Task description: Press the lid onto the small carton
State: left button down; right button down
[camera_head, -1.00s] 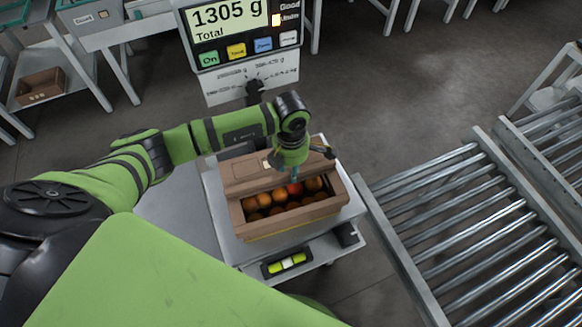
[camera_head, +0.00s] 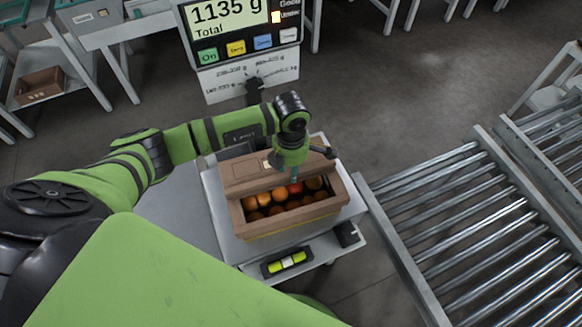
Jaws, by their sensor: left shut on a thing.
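The small carton (camera_head: 290,224) is brown cardboard and sits on the scale's platform, with several orange and red tomatoes (camera_head: 280,197) showing through its open front part. The lid (camera_head: 240,178) is a brown panel at the carton's back, raised and tilted, leaving the tomatoes uncovered. My left gripper (camera_head: 294,176) points down at the lid's front edge, shut on the lid; its fingertips are small and partly hidden by its wrist. My right gripper is not in view.
The scale display (camera_head: 228,12) reads 1135 g, with an orange light beside it. The scale platform (camera_head: 225,228) has a green level (camera_head: 287,262) at its front. A roller conveyor (camera_head: 470,230) stands at the right. Another brown carton (camera_head: 40,85) lies on a shelf at far left.

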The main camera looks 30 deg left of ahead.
pick_arm(q)
jog(key=shift+f, duration=0.1)
jog(key=c, duration=0.9)
grip_release()
jog(key=c, duration=0.3)
jog(key=shift+r+p, duration=2.8)
jog(key=shift+r, duration=1.25)
jog(key=shift+f, duration=0.1)
